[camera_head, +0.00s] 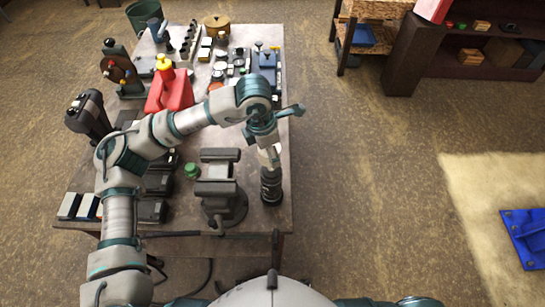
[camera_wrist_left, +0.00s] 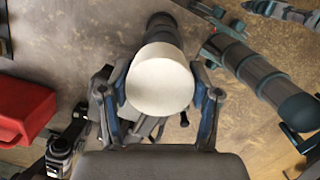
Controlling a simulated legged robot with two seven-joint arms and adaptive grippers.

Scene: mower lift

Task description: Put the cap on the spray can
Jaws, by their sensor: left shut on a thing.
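The spray can (camera_head: 271,188) is dark and stands upright near the right front edge of the workbench, beside the vise. My left gripper (camera_head: 266,150) is above it, shut on the white cap (camera_head: 270,157). In the left wrist view the cap (camera_wrist_left: 160,84) is a large pale round shape between the two fingers of the left gripper (camera_wrist_left: 163,100). The dark can (camera_wrist_left: 160,28) shows just beyond the cap in line with it. I cannot tell whether the cap touches the can's top or is seated on it. My right gripper is not in view.
A grey vise (camera_head: 222,193) stands left of the can, with a small green item (camera_head: 191,170) beside it. A red jug (camera_head: 172,90) and several tools crowd the workbench (camera_head: 262,220) further back. The floor right of the bench is open.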

